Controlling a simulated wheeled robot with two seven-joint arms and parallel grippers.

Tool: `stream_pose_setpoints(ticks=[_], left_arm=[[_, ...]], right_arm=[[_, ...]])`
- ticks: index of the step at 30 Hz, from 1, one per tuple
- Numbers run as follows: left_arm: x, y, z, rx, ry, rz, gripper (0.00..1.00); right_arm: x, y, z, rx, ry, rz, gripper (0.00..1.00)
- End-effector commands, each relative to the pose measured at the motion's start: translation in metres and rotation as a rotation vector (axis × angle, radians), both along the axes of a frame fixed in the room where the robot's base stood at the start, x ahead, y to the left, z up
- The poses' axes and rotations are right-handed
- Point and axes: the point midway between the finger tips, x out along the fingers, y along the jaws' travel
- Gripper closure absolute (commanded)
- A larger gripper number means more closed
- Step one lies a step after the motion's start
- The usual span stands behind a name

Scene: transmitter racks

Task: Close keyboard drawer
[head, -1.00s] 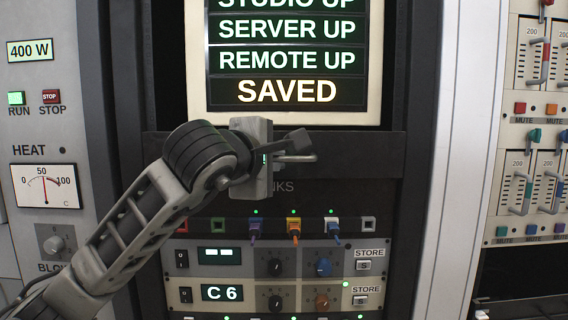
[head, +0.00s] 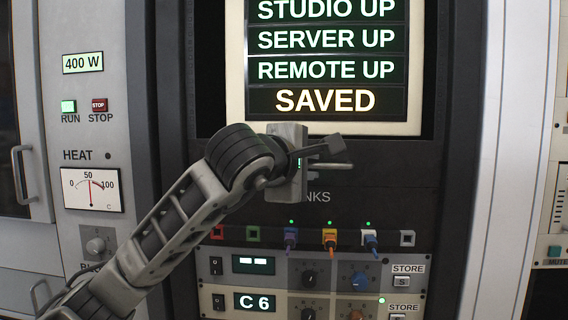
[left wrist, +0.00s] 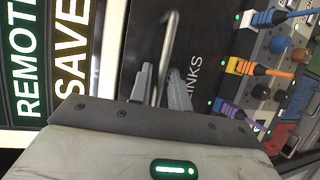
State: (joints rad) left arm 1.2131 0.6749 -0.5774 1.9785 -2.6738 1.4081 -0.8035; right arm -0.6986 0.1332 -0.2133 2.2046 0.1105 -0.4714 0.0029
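The keyboard drawer has a dark front (head: 395,151) just below the monitor, with a thin metal bar handle (head: 335,166). I cannot tell from here how far out the drawer stands. My left gripper (head: 325,154) is at the handle. In the left wrist view the two grey fingers of this gripper (left wrist: 162,75) stand apart with the handle bar (left wrist: 167,45) running between them, and a gap shows beside the bar. Part of the handle is hidden behind the gripper in the head view. My right gripper is in neither view.
The monitor (head: 325,100) reading SAVED is just above the drawer. Below are a link panel with purple, orange and blue plugs (head: 330,236) and rack units with knobs (head: 310,277). A cabinet with RUN and STOP buttons (head: 99,105) stands left.

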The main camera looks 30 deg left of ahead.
Motion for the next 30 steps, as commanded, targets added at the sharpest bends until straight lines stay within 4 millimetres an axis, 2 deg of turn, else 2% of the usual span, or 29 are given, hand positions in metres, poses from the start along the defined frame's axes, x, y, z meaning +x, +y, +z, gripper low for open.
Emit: stream_pose_setpoints(ticks=[9, 16, 21, 30], left_arm=[[-0.075, 0.003, 0.014, 0.004, -0.011, 0.001, 0.81], [-0.121, 0.005, 0.023, 0.004, -0.01, 0.002, 0.81], [-0.139, 0.006, 0.027, 0.002, -0.008, 0.001, 0.81], [-0.143, 0.006, 0.027, 0.001, -0.005, 0.002, 0.81]], right_arm=[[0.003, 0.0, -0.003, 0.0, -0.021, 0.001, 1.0], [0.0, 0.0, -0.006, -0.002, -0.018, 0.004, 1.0], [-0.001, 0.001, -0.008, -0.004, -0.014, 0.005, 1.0], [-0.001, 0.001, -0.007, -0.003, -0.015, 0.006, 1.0]])
